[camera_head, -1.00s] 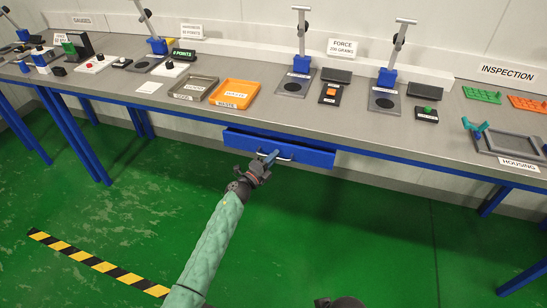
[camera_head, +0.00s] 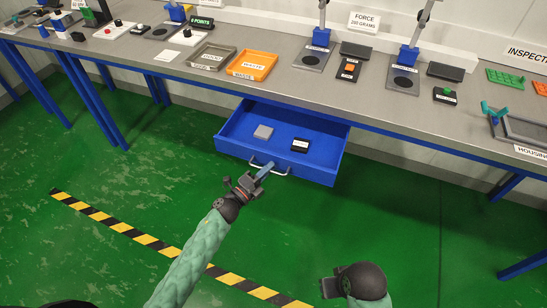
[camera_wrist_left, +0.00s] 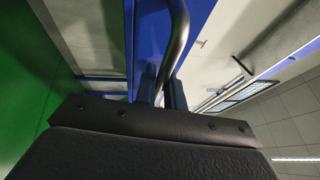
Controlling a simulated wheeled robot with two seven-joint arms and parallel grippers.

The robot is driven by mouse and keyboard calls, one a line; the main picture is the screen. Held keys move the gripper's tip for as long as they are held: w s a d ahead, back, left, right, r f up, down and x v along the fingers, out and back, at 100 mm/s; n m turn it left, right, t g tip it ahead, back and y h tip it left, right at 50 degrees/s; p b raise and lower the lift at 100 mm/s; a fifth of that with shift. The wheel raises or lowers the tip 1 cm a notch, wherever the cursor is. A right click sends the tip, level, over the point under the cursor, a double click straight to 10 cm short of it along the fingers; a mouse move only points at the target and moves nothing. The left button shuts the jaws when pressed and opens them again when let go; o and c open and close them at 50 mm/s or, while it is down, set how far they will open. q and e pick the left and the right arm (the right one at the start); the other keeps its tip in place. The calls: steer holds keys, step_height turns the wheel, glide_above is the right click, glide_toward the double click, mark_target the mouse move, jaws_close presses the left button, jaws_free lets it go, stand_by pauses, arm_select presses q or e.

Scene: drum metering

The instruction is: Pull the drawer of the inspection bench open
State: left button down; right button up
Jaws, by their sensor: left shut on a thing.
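The blue drawer (camera_head: 232,143) of the inspection bench (camera_head: 290,87) stands well out from under the bench top. My left gripper (camera_head: 265,166) is shut on the drawer's curved metal handle (camera_head: 283,173), at the handle's left part. In the left wrist view the handle (camera_wrist_left: 178,40) runs down between the fingers (camera_wrist_left: 160,92), in front of the blue drawer front (camera_wrist_left: 150,40). My right gripper (camera_head: 330,287) shows at the bottom, apart from the drawer; its jaws are unclear.
On the bench top stand a grey tray (camera_head: 211,47), an orange tray (camera_head: 270,62), and several gauges and small devices. Blue table legs (camera_head: 92,100) stand at left. Green floor in front is clear, with a yellow-black stripe (camera_head: 150,241).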

arm_select(q)
steer(key=shift+s+a, duration=0.2)
steer(key=shift+s, duration=0.3)
steer(key=shift+s+a, duration=0.15)
steer(key=shift+s, duration=0.35)
arm_select(e)
steer(key=shift+d+f, duration=0.1)
steer(key=shift+f, duration=0.05)
arm_select(q)
steer(key=c, duration=1.8)
jaws_free()
arm_select(e)
steer(key=shift+w+a, duration=0.1)
steer(key=shift+a, duration=0.2)
